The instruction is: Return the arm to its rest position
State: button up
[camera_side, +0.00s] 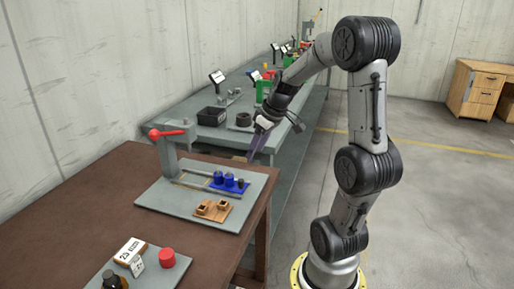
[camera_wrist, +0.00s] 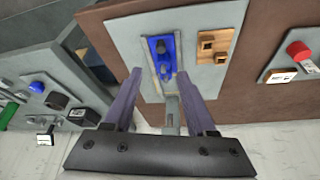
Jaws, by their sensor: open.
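My gripper (camera_side: 256,148) is raised above the far right edge of the brown table (camera_side: 92,202), clear of everything on it. It also shows in the wrist view (camera_wrist: 163,84), with its two purple fingers wide apart and nothing held between them. Below it lies a grey plate (camera_side: 165,199) with a red-handled press (camera_side: 168,133). A blue tray (camera_side: 229,183) with several dark and blue parts sits on the plate. The tray also shows in the wrist view (camera_wrist: 152,45), beyond the fingers.
A wooden holder (camera_side: 211,210) with two square sockets sits on the plate's front. Nearer lie a red cylinder (camera_side: 167,258), a white box (camera_side: 130,251) and a dark bottle (camera_side: 113,281). Behind, a grey bench holds a black bin (camera_side: 212,116).

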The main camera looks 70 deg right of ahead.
dwell(0.4)
jog(key=w+a+r+n+t+y, duration=0.1)
jog(key=a+r+n, duration=0.25)
jog(key=a, duration=0.55)
jog(key=w+a+r+n+t, duration=0.15)
jog(key=a+r, duration=0.25)
jog(key=a, duration=0.5)
jog(key=s+a+f+m, duration=0.1)
jog(key=s+a, duration=0.2)
jog(key=s, duration=0.3)
jog(key=s+a+f+m+g, duration=0.1)
jog(key=s+a+f, duration=0.1)
jog(key=s, duration=0.3)
jog(key=shift+s+a, duration=0.4)
jog(key=shift+a, duration=0.35)
